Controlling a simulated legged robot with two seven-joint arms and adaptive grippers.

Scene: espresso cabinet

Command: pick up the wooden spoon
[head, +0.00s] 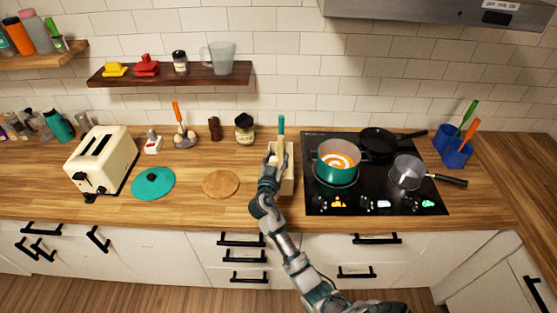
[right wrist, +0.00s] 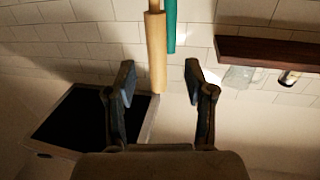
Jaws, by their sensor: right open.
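The wooden spoon (head: 281,146) stands in a cream holder (head: 288,182) on the counter, left of the stove. A teal-handled utensil (head: 281,124) stands close beside it. My right gripper (head: 271,164) is at the holder and hides part of it. In the right wrist view, the spoon's pale handle (right wrist: 156,52) comes down between the two spread fingers (right wrist: 160,82), apart from both. The teal handle (right wrist: 171,25) is right beside it there, ending higher up. The right gripper is open and empty. My left gripper is not in view.
The black stove (head: 375,190) carries a teal pot (head: 334,174), a black pan (head: 378,141) and a small saucepan (head: 406,172). A round wooden board (head: 221,184) and a jar (head: 244,130) are left of the holder. A wooden shelf (head: 205,76) hangs above.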

